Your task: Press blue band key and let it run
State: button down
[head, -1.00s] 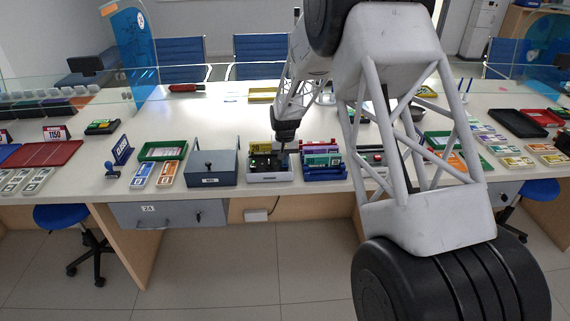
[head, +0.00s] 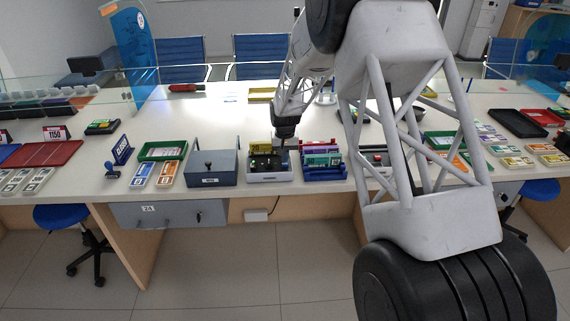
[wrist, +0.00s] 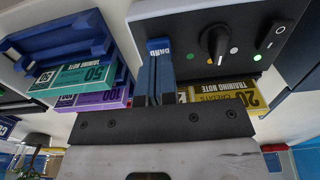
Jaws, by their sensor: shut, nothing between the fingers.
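The banding machine (head: 262,162) stands at the counter's front, a dark box on a light base. In the wrist view its black panel (wrist: 190,68) carries a knob, small lights, a rocker switch and the blue BAND key (wrist: 158,45). In the head view my gripper (head: 284,152) points down at the machine's right side.
A yellow training note bundle (wrist: 215,92) lies close by my fingers. A blue rack (head: 325,172) with purple and green note bundles stands right of the machine. A grey box (head: 212,168) with a handle stands to its left. The counter behind is mostly clear.

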notch_tip(320, 180, up, 7)
dwell(1.1)
jog(key=s+d+r+t, duration=0.1)
jog(key=s+d+r, duration=0.3)
jog(key=s+r, duration=0.7)
jog(key=s+d+r, duration=0.4)
jog(key=s+r, duration=0.4)
jog(key=s, duration=0.8)
jog(key=s+d, duration=0.2)
jog(key=s, duration=1.2)
jog(key=s+d+t, duration=0.1)
jog(key=s+d, duration=0.1)
jog(key=s, duration=1.2)
jog(key=shift+f+t, duration=0.2)
jog(key=shift+t, duration=0.1)
